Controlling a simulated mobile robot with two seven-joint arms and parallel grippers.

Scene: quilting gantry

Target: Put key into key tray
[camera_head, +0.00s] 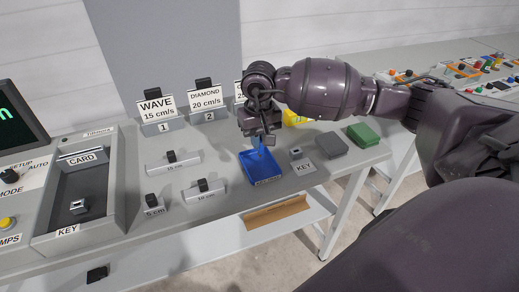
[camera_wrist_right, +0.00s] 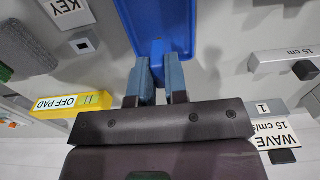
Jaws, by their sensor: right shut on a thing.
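My right gripper (camera_head: 259,150) points down over a blue tray (camera_head: 250,176), its fingertips inside the tray's outline. In the wrist view its two blue-grey fingers (camera_wrist_right: 159,70) are close together on a small blue piece at their tips. Small square blocks with dark tops sit by a KEY label (camera_head: 303,168) right of the tray and in the KEY compartment (camera_head: 60,217) at left. My left gripper is out of view.
WAVE (camera_head: 157,107) and DIAMOND (camera_head: 206,98) blocks stand at the back. Several grey length blocks lie left of the blue tray.

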